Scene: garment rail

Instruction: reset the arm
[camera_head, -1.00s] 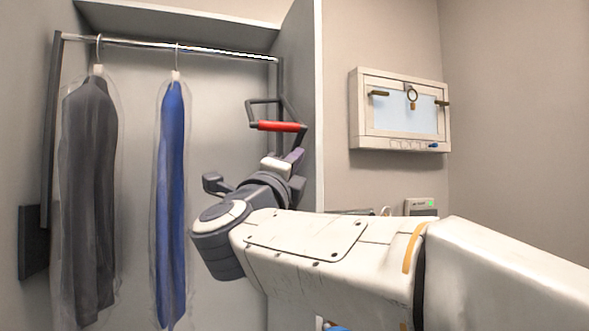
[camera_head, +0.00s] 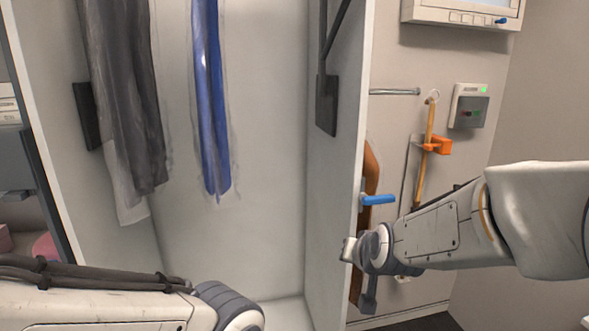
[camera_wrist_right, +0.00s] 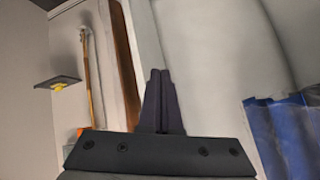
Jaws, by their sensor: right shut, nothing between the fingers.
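My right arm (camera_head: 430,230) reaches in from the right in the head view, its wrist beside the front edge of the wardrobe's right side panel. In the right wrist view my right gripper (camera_wrist_right: 160,80) has its two dark fingers together with nothing between them. My left arm (camera_head: 100,305) lies along the bottom left of the head view. Its gripper is outside the frame.
A grey garment (camera_head: 122,100) and a blue garment (camera_head: 210,100) hang in the wardrobe. The side panel (camera_head: 338,200) stands close to my right wrist. Beyond it are a blue handle (camera_head: 378,199), a wooden stick (camera_head: 425,150) with an orange clip (camera_head: 438,145), and a wall box (camera_head: 468,106).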

